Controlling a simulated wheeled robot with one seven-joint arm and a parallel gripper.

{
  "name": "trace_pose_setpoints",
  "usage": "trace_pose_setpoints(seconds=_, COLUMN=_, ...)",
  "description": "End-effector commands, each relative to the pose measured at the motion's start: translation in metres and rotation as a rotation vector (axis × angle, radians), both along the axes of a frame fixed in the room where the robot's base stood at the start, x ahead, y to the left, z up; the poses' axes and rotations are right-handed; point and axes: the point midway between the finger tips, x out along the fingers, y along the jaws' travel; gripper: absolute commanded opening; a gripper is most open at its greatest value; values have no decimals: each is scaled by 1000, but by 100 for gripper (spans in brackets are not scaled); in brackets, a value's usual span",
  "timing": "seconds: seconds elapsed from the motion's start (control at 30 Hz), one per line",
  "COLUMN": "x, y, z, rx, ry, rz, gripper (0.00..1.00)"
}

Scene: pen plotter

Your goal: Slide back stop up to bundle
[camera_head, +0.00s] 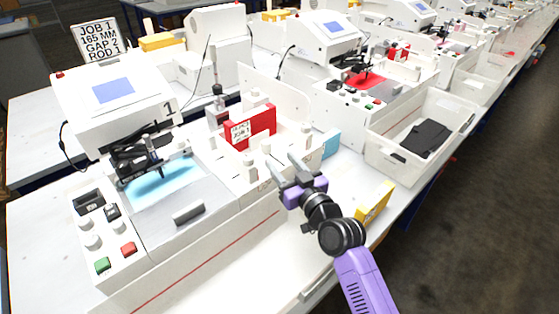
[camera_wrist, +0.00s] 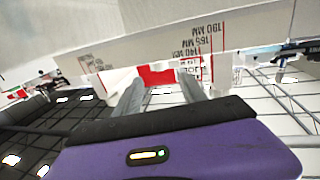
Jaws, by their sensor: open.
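A red bundle (camera_head: 262,121) with a white job label stands upright on the feed end of the near white plotter. It also shows as a red patch with a label in the wrist view (camera_wrist: 158,74). White knobbed pieces (camera_head: 249,170) stand in front of the bundle; I cannot tell which part is the back stop. My gripper (camera_head: 285,168) is open and empty, just right of these pieces. In the wrist view its two grey fingers (camera_wrist: 162,90) reach toward the red patch, with a gap between them. Whether they touch anything is unclear.
A length scale (camera_wrist: 205,40) marked 140, 165 and 190 MM runs on a white surface. A sign (camera_head: 98,40) reads JOB 1, 165 MM, GAP 2, ROD 1. A white bin (camera_head: 393,165) stands beyond.

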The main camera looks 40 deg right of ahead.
Motion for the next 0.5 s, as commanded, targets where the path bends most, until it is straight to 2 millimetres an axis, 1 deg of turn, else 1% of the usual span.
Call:
trace_pose_setpoints(seconds=0.13, x=0, y=0, z=0, rx=0, ry=0, rz=0, gripper=48)
trace_pose_setpoints(seconds=0.17, x=0, y=0, z=0, rx=0, ry=0, rz=0, gripper=45)
trace_pose_setpoints(seconds=0.2, x=0, y=0, z=0, rx=3, ry=0, rz=0, gripper=37)
trace_pose_setpoints(seconds=0.27, x=0, y=-1, z=0, rx=23, ry=0, rz=1, gripper=25)
trace_pose_setpoints(seconds=0.3, x=-1, y=-3, z=1, rx=50, ry=-1, rz=3, gripper=17)
trace_pose_setpoints(seconds=0.37, x=-3, y=-6, z=2, rx=117, ry=-1, rz=6, gripper=5)
trace_pose_setpoints(seconds=0.4, x=-5, y=-9, z=3, rx=177, ry=-2, rz=10, gripper=0)
trace_pose_setpoints(seconds=0.5, x=-11, y=-16, z=8, rx=366, ry=-1, rz=19, gripper=0)
